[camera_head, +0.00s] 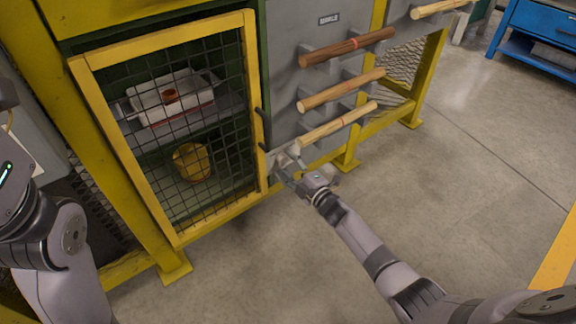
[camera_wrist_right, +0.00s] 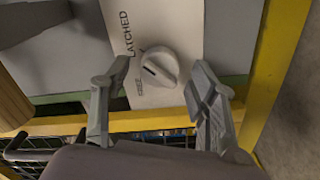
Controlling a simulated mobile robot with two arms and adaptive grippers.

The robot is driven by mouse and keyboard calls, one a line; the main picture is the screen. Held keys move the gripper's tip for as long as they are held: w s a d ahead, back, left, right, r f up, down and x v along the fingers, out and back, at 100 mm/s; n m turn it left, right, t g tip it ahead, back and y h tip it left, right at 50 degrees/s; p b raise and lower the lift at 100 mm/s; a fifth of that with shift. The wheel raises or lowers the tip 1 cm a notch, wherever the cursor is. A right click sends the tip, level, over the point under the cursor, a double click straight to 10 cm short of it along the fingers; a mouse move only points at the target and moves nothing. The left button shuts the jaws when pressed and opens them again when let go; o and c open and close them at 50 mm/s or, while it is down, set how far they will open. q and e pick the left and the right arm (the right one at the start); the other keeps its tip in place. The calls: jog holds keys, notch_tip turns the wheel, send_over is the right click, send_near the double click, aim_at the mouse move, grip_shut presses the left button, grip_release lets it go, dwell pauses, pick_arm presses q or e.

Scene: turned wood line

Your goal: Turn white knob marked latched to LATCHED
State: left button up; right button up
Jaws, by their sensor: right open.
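The white knob (camera_wrist_right: 160,68) sits on a white plate (camera_wrist_right: 178,25) in the right wrist view. My right gripper (camera_wrist_right: 160,78) is open, with one finger on each side of the knob and gaps visible. In the head view my right gripper (camera_head: 284,165) is at the plate beside the cage door's lower right; the knob is hard to make out there.
A yellow-framed mesh door (camera_head: 252,90) stands left of the gripper, with a white bin (camera_head: 150,103) and a yellow container (camera_head: 192,162) behind it. Several wooden rods, including a dark one (camera_head: 345,47), rest on brackets above. The floor (camera_head: 470,200) at right is clear.

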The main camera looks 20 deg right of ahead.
jog(key=v, duration=1.2)
dwell(0.3)
